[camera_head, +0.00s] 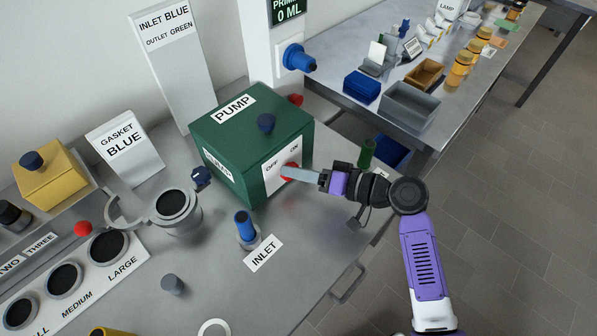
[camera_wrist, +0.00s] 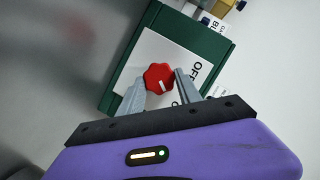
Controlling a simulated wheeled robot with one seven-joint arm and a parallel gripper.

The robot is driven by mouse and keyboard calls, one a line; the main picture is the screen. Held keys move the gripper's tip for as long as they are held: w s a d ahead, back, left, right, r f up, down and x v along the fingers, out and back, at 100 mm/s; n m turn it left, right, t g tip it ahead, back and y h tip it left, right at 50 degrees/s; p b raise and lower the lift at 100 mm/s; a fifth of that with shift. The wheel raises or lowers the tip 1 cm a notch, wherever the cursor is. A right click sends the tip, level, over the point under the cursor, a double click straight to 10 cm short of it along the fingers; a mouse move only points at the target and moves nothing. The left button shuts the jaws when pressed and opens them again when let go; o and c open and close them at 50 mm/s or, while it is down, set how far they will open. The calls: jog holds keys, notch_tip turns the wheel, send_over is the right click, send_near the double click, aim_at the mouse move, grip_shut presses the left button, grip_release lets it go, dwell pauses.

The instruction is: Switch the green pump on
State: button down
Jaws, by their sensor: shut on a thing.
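The green pump (camera_head: 229,136) is a box on the metal bench with a "PUMP" label on top. Its front carries a white plate marked "OFF" and "ON" with a red knob (camera_head: 289,171) on it. The knob also shows in the wrist view (camera_wrist: 159,78), with a white pointer mark on its face. My gripper (camera_head: 293,173) reaches in from the right, its fingers on either side of the knob and shut on it. In the wrist view my gripper (camera_wrist: 160,88) has one finger at each side of the knob.
A blue-topped fitting (camera_head: 245,229) stands by the "INLET" label in front of the pump. A metal clamp cup (camera_head: 176,209) is to its left. A second bench (camera_head: 428,110) holds bins and jars.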

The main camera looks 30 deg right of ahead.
dwell(0.3)
jog(key=c, duration=0.8)
grip_release()
jog(key=shift+b+v, duration=0.65)
jog(key=shift+v, duration=3.25)
jog(key=shift+d+f, duration=0.1)
